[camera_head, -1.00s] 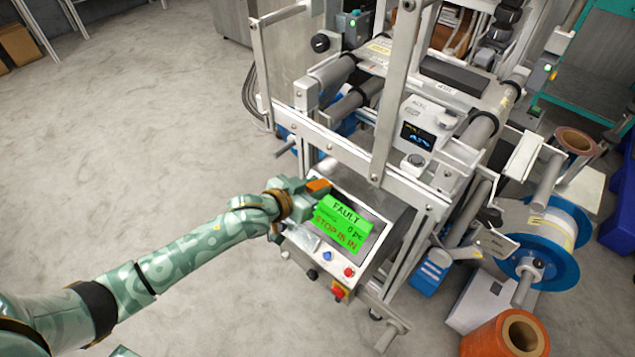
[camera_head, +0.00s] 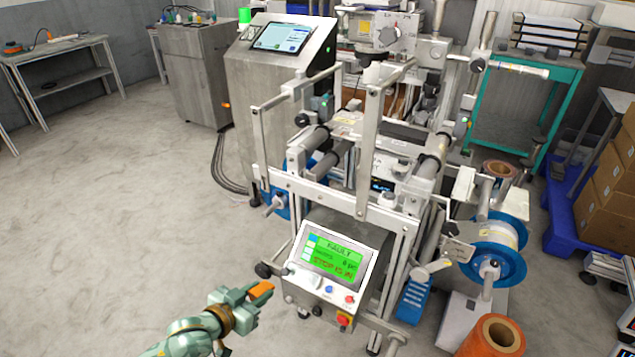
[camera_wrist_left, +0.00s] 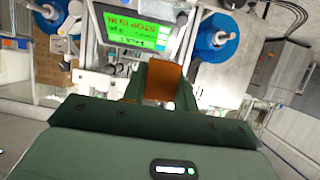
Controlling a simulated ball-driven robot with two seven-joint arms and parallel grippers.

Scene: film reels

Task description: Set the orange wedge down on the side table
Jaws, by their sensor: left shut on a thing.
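The orange wedge (camera_head: 261,291) is held in the tips of my left gripper (camera_head: 250,296), which is shut on it. They are in front of the machine, just left of and below its green-screened control panel (camera_head: 330,258) in the head view. My right gripper is not in view.
The machine's metal frame (camera_head: 362,165) fills the middle, with a blue-flanged reel (camera_head: 497,247) and an orange roll (camera_head: 494,338) at right. A steel cabinet (camera_head: 285,95) stands behind. A teal bench (camera_head: 530,68) is at back right. The floor (camera_head: 110,190) at left is clear.

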